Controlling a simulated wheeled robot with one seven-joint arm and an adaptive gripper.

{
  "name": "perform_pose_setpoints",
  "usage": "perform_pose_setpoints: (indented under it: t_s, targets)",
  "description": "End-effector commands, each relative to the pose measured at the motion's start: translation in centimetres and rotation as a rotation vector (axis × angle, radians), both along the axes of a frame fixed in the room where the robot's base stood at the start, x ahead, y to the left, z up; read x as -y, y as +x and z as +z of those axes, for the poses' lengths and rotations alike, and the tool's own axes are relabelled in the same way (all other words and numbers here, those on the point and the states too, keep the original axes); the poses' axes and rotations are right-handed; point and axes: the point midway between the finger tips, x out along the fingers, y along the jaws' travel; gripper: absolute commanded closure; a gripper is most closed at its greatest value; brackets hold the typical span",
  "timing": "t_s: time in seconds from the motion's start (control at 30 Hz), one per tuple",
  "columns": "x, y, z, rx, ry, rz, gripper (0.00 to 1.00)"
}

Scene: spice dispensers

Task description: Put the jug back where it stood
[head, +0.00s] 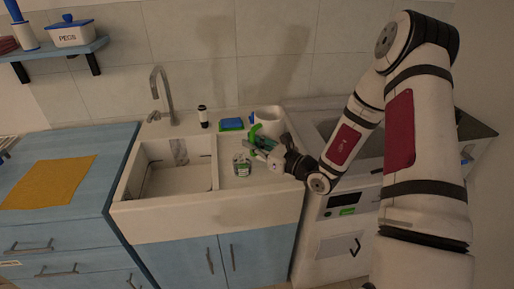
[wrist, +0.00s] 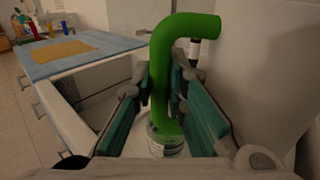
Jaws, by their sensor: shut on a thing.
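The jug (head: 268,116) is white with a green handle, at the back of the sink's right-hand ledge in the head view. My gripper (head: 262,147) reaches in from the right and is shut on the handle. In the wrist view the green handle (wrist: 163,85) rises between the two teal-padded fingers and bends right at the top. The jug looks upright. My gripper hides part of its lower side, and I cannot tell whether its base touches the ledge.
A small jar (head: 242,166) stands in front of the jug, left of my gripper. A blue and green sponge (head: 231,124) and a black-capped bottle (head: 203,117) are to the left at the back. The sink basin (head: 172,178) is left, with a tap (head: 160,95) behind it.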

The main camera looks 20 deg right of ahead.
Motion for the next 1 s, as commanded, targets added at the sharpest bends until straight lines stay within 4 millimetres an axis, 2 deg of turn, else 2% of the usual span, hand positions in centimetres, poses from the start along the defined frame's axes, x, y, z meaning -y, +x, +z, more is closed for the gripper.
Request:
perform_pose_setpoints:
  t_s: [0.03, 0.17, 0.5, 0.77, 0.87, 1.0]
  targets:
    - [0.4, 0.8, -0.6, 0.008, -0.006, 0.005, 1.0]
    - [1.2, 1.0, -1.2, 0.006, -0.006, 0.02, 1.0]
    - [2.5, 0.5, -2.4, -0.004, -0.001, 0.05, 1.0]
    - [2.9, 0.2, -2.6, -0.009, 0.003, 0.059, 1.0]
    - [3.0, 1.2, -2.6, -0.008, 0.003, 0.06, 1.0]
    - [3.1, 3.9, -2.8, -0.007, 0.003, 0.063, 1.0]
